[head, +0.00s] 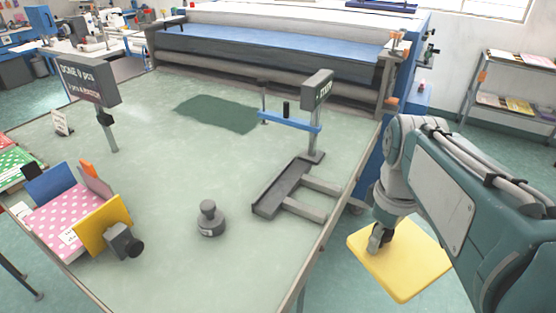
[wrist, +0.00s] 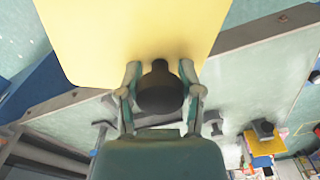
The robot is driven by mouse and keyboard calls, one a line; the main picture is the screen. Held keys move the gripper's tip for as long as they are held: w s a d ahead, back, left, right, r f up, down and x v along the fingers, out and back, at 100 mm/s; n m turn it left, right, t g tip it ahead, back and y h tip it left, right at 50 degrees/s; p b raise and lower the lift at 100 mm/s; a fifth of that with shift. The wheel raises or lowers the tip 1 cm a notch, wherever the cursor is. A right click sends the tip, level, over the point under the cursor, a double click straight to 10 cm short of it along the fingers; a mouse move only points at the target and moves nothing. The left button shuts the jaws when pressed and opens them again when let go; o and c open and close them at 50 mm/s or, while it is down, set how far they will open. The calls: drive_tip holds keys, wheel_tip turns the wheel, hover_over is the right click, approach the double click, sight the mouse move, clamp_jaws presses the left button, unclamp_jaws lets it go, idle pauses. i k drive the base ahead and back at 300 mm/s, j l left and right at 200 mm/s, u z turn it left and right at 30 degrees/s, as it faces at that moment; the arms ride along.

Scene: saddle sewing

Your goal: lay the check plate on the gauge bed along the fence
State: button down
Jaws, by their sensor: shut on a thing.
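The check plate, a flat yellow square (head: 408,264), hangs beyond the table's right edge, over the floor. My gripper (head: 378,238) is shut on its dark knob; in the wrist view the two fingers flank the knob (wrist: 160,90), and the plate (wrist: 130,35) fills the top. The gauge bed (head: 312,187), grey with two rails, lies on the table near its right edge, left of the plate and apart from it. A dark raised bar, which looks like the fence (head: 278,187), runs along the bed's left side. No plate lies on the bed.
A post with a display (head: 318,90) and a blue crossbar (head: 290,121) stand behind the bed. A grey knobbed weight (head: 210,219) sits left of it. A pink dotted stack with coloured boards (head: 70,215) is at left. The table's middle (head: 180,160) is clear.

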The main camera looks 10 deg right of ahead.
sight(297, 198)
drive_tip(key=i+l+u, duration=0.15)
drive_tip(key=u, duration=0.25)
drive_tip(key=i+l+u, duration=0.1)
drive_tip(key=l+u, duration=0.3)
drive_tip(key=i+l+u, duration=0.1)
drive_tip(key=l+u, duration=0.15)
drive_tip(key=u, duration=0.15)
drive_tip(key=l+u, duration=0.4)
drive_tip(key=i+j, duration=0.05)
drive_tip(key=j, duration=0.05)
